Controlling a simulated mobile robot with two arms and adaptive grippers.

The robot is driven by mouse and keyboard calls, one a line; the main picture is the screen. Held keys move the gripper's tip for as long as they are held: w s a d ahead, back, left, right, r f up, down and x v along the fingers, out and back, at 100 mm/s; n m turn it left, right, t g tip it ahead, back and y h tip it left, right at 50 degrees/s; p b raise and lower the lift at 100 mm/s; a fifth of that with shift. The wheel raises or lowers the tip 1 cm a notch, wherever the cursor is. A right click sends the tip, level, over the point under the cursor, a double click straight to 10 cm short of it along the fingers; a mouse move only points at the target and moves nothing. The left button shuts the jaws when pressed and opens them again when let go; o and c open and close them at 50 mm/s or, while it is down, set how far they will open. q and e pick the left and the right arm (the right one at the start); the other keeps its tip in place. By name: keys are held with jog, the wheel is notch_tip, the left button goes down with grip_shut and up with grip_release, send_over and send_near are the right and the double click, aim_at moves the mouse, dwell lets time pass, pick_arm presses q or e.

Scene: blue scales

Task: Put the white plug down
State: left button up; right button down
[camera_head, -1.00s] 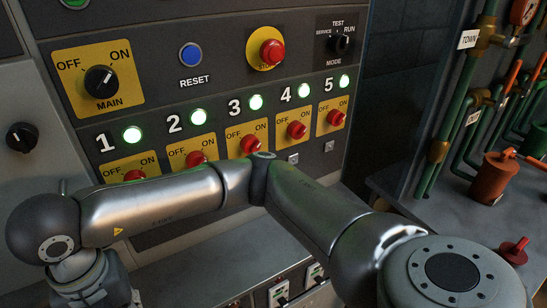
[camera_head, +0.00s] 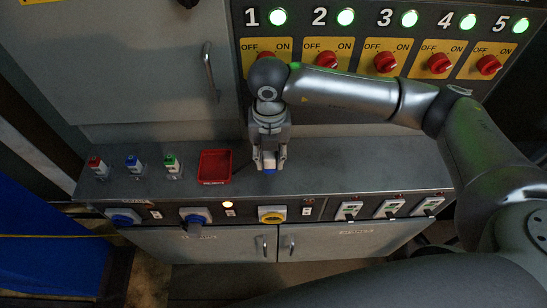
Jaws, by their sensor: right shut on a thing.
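My right gripper (camera_head: 269,163) points down over the grey counter (camera_head: 330,170), just right of the red tray (camera_head: 214,180). The fingers hide most of the plug. I cannot tell whether its lower end touches the counter. My left gripper is not in view.
Small red (camera_head: 97,166), blue (camera_head: 134,163) and green (camera_head: 172,163) capped items stand at the counter's left. Blue sockets (camera_head: 123,217) and a yellow-framed one (camera_head: 272,214) line the front edge. The counter right of my gripper is mostly clear.

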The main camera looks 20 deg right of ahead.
aim_at(273, 162)
jog(key=shift+w+d+f, duration=0.2)
jog(key=shift+d+f, duration=0.15)
jog(key=shift+f, duration=0.1)
jog(key=f, duration=0.3)
jog(key=shift+w+d+f, duration=0.1)
jog(key=shift+d, duration=0.15)
jog(key=shift+f, duration=0.3)
jog(key=c, duration=1.1)
grip_release()
jog(key=shift+f, duration=0.1)
notch_tip(273, 162, up, 8)
jog(key=shift+f+b, duration=0.1)
jog(key=shift+b, duration=0.25)
